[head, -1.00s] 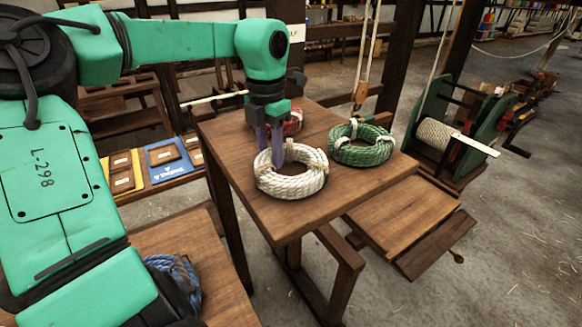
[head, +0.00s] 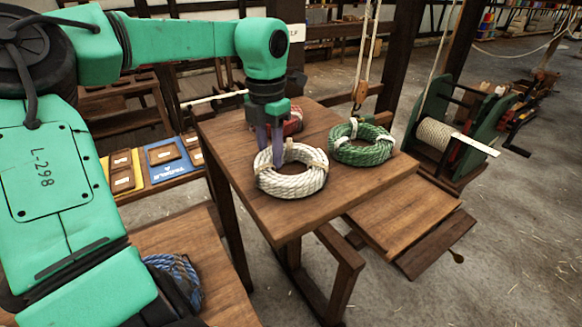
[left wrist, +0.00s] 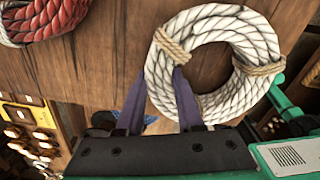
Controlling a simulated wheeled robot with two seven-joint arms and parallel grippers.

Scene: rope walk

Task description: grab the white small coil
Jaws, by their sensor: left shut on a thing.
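The white small coil (head: 292,181) lies on the wooden table (head: 300,222), a ring of white rope bound with tan ties. My left gripper (head: 269,158) reaches down over the coil's back left side. In the left wrist view the coil (left wrist: 262,38) fills the upper right, and the purple fingers of my left gripper (left wrist: 168,90) are at its left part near a tie, shut on the rope. The coil still appears to rest on the tabletop. My right gripper is in neither view.
A green coil (head: 362,151) lies to the right on the same table. A red coil (head: 293,122) sits behind my left gripper, partly hidden. A blue coil (head: 180,277) is at the lower left. A rope hook (head: 360,92) hangs behind the green coil.

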